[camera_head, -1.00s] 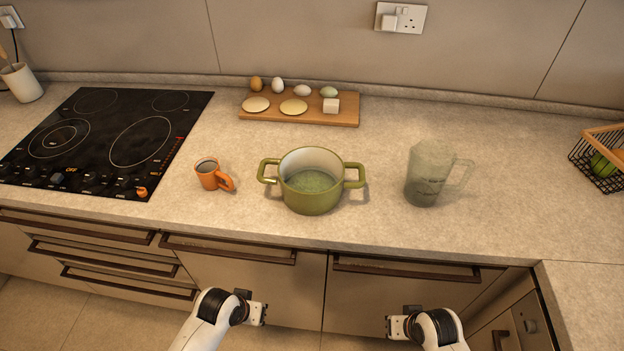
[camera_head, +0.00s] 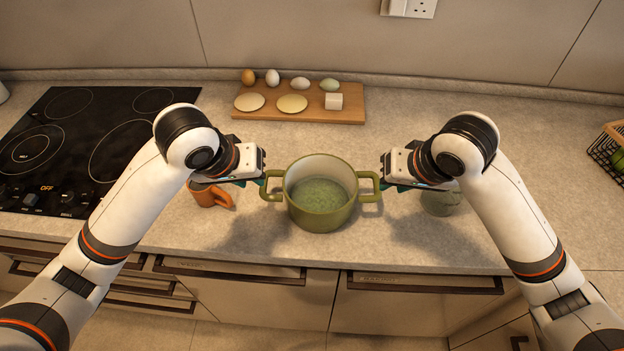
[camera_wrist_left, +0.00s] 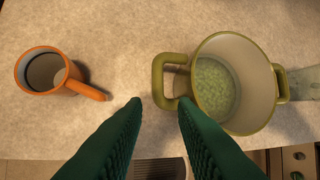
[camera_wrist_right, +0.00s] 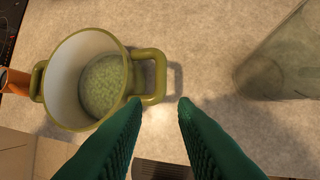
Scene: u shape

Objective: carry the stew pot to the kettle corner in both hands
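The green stew pot (camera_head: 318,212) stands upright on the counter with green contents inside and a loop handle on each side. My left gripper (camera_head: 262,166) is beside the pot's left handle. In the left wrist view its fingers (camera_wrist_left: 160,108) are apart, with the left handle (camera_wrist_left: 158,82) just beyond their tips and nothing between them. My right gripper (camera_head: 384,168) is beside the right handle. In the right wrist view its fingers (camera_wrist_right: 160,106) are apart, with the right handle (camera_wrist_right: 158,76) at the left fingertip. No kettle shows in any view.
An orange mug (camera_wrist_left: 48,72) stands left of the pot, partly behind my left gripper in the head view. A translucent jug (camera_head: 440,203) stands to the right, mostly hidden by my right arm. A board (camera_head: 350,115) with eggs lies behind; the hob (camera_head: 70,140) is left.

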